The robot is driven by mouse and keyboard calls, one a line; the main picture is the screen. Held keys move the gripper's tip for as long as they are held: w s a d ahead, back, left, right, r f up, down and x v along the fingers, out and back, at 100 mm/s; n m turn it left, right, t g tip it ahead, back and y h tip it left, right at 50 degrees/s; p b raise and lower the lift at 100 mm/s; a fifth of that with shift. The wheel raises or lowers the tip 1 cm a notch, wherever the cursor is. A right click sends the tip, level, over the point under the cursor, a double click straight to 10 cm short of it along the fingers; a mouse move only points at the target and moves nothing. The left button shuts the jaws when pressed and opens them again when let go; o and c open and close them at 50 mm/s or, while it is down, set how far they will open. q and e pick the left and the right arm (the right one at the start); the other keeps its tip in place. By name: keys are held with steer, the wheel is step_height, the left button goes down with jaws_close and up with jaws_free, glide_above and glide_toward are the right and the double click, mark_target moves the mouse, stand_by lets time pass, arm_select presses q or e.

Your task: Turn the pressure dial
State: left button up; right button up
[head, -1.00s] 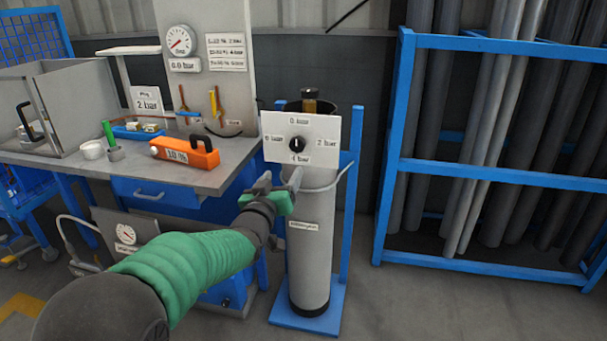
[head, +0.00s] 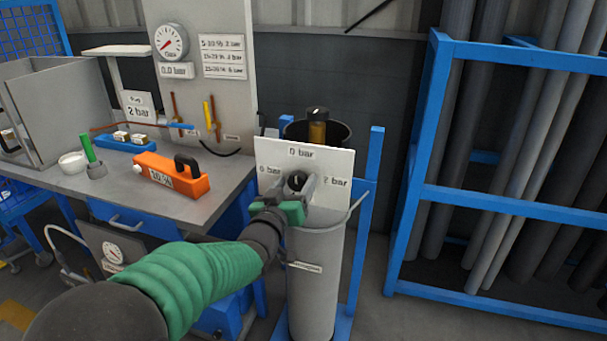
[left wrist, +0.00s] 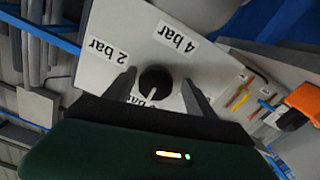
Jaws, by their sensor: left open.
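The pressure dial (head: 297,181) is a round black knob on a white panel (head: 266,158) with bar labels around it. The panel is fixed at the top front of a grey cylinder (head: 314,262). In the head view "0 bar" is above the knob and "2 bar" right; the bottom label is covered by my gripper. In the left wrist view the knob (left wrist: 156,79) lies between my fingers, with a gap on each side. Its white mark points down toward a partly hidden label. My left gripper (head: 297,188) is open around or just before the knob. My right gripper is out of view.
A gauge (head: 171,42) hangs above. A blue rack (head: 480,198) of pipes stands right. Blue posts flank the cylinder.

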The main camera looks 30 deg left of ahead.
arm_select(q)
steer(key=shift+r, duration=0.1)
steer(key=shift+s+d+r, duration=0.2)
steer(key=shift+d, duration=0.25)
steer(key=shift+c, duration=2.3)
steer(key=shift+a+f, duration=0.1)
steer(key=shift+a, duration=0.15)
steer(key=c, duration=0.7)
steer(key=shift+d, duration=0.1)
steer(key=shift+c, duration=1)
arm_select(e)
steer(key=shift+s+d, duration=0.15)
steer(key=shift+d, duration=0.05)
arm_select(q)
steer(key=shift+m, duration=0.3)
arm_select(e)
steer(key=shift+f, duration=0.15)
